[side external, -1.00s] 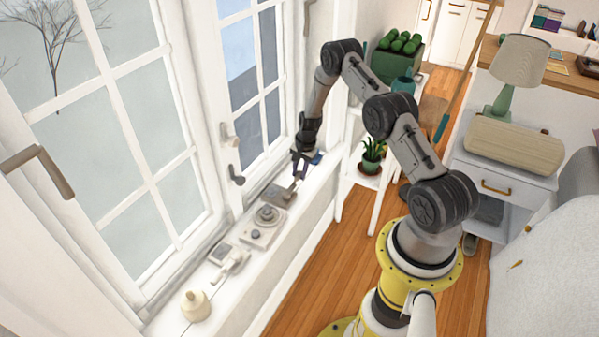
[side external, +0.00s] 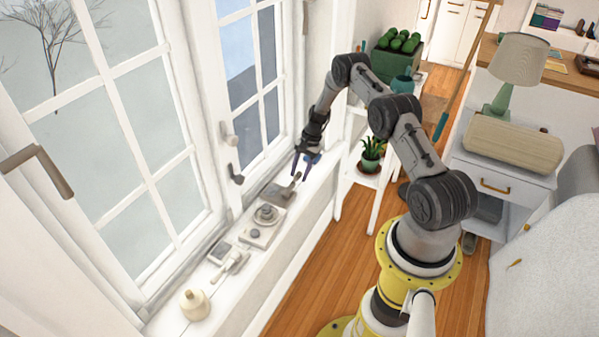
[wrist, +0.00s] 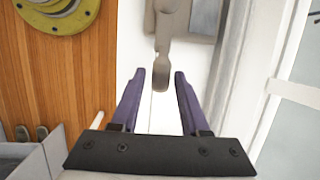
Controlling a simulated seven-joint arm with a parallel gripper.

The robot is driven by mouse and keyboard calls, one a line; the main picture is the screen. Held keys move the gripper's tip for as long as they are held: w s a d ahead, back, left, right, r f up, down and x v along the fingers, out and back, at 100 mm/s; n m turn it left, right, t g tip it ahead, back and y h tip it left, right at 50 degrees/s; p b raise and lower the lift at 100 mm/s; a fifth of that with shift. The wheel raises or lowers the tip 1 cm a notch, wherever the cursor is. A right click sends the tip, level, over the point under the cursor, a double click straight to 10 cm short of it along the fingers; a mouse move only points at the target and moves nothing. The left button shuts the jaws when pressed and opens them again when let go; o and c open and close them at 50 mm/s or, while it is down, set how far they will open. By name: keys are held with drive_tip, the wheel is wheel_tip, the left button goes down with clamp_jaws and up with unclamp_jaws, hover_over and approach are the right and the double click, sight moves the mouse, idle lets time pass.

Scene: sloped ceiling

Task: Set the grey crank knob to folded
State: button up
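The grey crank knob (side external: 294,183) is on a grey plate (side external: 275,196) on the window sill. In the side view its arm slants up and right from the plate. In the wrist view the crank (wrist: 164,48) points toward me, beside its grey plate (wrist: 205,18). Its end appears between the two purple fingertips. My gripper (side external: 301,174) is open, pointing down above the sill at the crank's end. In the wrist view my gripper (wrist: 157,74) shows a clear gap between its fingers. I cannot tell whether either finger touches the crank.
On the sill nearer the camera are a round dial unit (side external: 266,214), a small lever unit (side external: 231,263) and a cream bell-shaped object (side external: 195,304). A window handle (side external: 236,175) sticks out beside the sill. A potted plant (side external: 372,150) stands on a white shelf to the right.

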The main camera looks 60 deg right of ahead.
drive_tip(key=shift+o, duration=0.5)
drive_tip(key=v, duration=1.3)
drive_tip(key=shift+r, duration=0.4)
